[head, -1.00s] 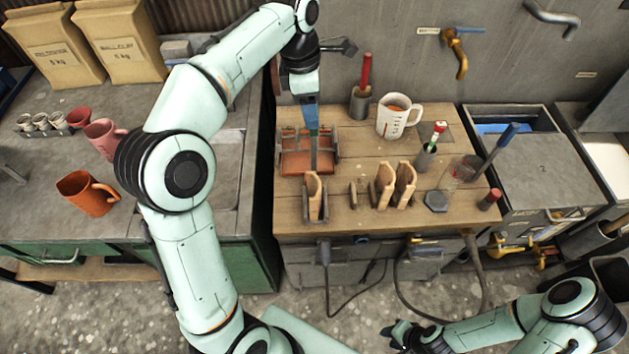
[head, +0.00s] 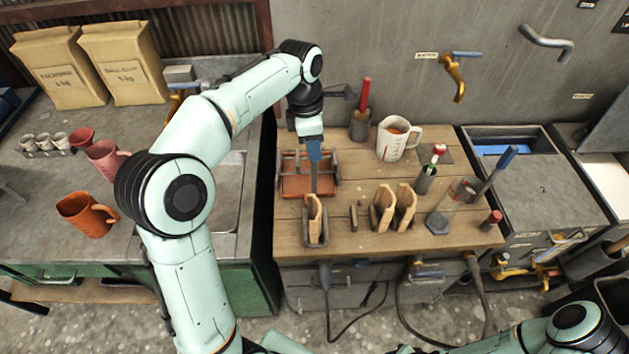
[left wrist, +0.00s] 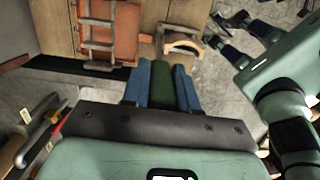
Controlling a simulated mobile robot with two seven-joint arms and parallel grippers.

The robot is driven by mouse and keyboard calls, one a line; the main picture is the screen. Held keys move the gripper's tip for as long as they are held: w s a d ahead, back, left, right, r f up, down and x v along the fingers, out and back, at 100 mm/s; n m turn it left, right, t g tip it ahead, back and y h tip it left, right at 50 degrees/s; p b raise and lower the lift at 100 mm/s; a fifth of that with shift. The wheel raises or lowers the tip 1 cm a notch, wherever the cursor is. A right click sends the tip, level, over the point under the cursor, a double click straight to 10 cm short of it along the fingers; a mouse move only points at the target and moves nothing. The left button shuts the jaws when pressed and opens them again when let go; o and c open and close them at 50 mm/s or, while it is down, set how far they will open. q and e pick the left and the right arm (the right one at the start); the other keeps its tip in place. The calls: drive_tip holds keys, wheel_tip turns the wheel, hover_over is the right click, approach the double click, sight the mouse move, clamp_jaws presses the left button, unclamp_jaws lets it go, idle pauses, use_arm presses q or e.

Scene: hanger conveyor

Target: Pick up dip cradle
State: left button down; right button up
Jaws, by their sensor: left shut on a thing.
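My left gripper (head: 314,152) has blue fingers and points down over the left part of the wooden bench. It is shut on a dark green grip (left wrist: 161,85), which shows between the fingers in the left wrist view. I take this for the handle of the dip cradle; a thin grey bar (head: 315,182) runs down below the fingers in the head view. Its lower end overlaps a reddish slab in a metal frame (head: 296,187); I cannot tell whether they touch.
Wooden holders (head: 385,208) stand at the bench front. Behind are a white measuring jug (head: 398,138) and a red-handled tool (head: 365,95). A glass jar (head: 460,192) stands right. Mugs (head: 88,213) and paper sacks (head: 122,62) are on the left counter.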

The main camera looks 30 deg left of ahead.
use_arm(q)
drive_tip(key=shift+r, duration=0.2)
wheel_tip(320, 180, up, 10)
drive_tip(key=shift+f, duration=0.1)
idle(0.3)
drive_tip(key=shift+f, duration=0.1)
